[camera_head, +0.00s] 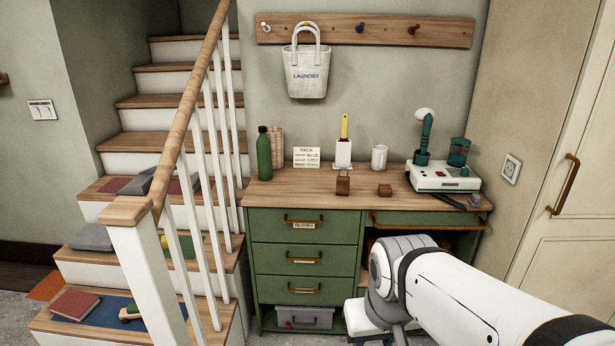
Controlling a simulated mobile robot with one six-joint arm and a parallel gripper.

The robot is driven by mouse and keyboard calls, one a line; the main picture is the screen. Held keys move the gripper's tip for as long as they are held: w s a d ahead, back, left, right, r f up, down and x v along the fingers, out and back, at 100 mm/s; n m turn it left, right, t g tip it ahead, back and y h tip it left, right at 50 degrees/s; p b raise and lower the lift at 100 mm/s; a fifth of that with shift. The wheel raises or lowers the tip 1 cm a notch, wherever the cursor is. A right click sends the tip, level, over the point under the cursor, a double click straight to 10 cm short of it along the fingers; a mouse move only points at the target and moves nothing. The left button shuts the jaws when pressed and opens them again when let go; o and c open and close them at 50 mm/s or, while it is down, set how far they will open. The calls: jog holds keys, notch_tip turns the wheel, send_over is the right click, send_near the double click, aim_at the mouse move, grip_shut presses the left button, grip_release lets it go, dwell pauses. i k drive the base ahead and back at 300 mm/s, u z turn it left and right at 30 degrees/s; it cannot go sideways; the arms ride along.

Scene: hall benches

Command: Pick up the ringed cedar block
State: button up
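Two small reddish-brown wooden blocks are on the wooden top of the green bench (310,196). The left block (343,186) is taller, with what looks like a darker band near its upper part. The right block (384,190) is lower and flatter. They stand apart, and at this size I cannot tell for sure which is the ringed cedar block. My white arm reaches in from the lower right, below and in front of the bench top. Its gripper fingers do not show, and nothing of mine touches the blocks.
Behind the blocks stand a green bottle (264,153), a card (306,157), a yellow-handled brush in a white holder (343,153) and a white mug (379,157). A white device (442,178) fills the right end. The front left top is clear. Stairs with a railing (170,125) stand left.

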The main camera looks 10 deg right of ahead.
aim_at(343, 183)
jog(key=i, duration=1.55)
jog(key=z, duration=0.85)
